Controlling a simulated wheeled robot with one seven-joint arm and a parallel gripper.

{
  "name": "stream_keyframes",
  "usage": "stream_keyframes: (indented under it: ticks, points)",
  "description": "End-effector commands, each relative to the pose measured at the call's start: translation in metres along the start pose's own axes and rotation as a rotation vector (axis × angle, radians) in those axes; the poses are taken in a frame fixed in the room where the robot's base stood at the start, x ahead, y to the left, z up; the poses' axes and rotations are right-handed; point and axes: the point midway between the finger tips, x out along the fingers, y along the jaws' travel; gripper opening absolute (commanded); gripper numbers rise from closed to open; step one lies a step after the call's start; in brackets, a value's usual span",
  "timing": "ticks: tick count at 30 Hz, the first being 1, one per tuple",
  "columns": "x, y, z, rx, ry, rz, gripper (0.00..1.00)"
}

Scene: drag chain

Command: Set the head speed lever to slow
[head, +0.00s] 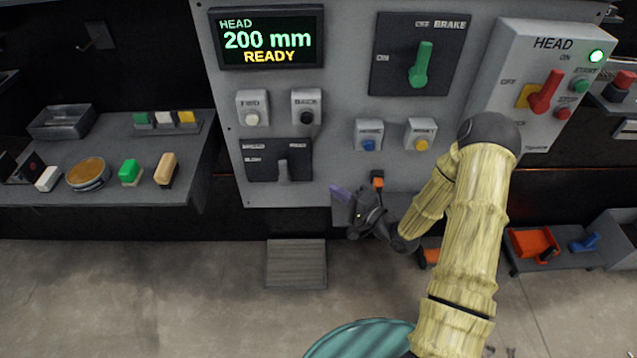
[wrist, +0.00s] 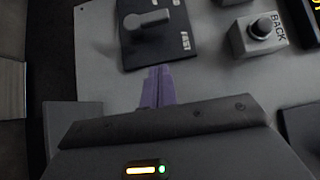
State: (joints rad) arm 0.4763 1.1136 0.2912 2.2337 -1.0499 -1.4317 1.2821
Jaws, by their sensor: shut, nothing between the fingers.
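The speed lever (head: 283,172) is a grey handle on a dark plate (head: 262,170) at the lower left of the control panel. It points downward in the head view. Small labels sit on the plate's left and upper right; most are hard to read.
The BACK button (head: 306,107) and another button box (head: 253,108) stand out above the lever plate. Blue (head: 369,136) and yellow (head: 421,136) buttons lie to the right. A shelf of small items (head: 110,195) is at left. A display (head: 267,40) reads 200 mm READY.

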Motion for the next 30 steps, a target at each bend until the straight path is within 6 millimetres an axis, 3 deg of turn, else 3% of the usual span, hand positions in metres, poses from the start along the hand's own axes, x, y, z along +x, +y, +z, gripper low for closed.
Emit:
stream_keyframes:
  ticks: [18, 24, 30]
  points:
    - [0.1, 0.0, 0.007, 0.001, -0.005, 0.0, 0.0]
    - [0.118, 0.0, 0.025, 0.0, -0.003, 0.0, 0.0]
    - [0.122, 0.0, 0.029, 0.0, -0.001, 0.0, 0.0]
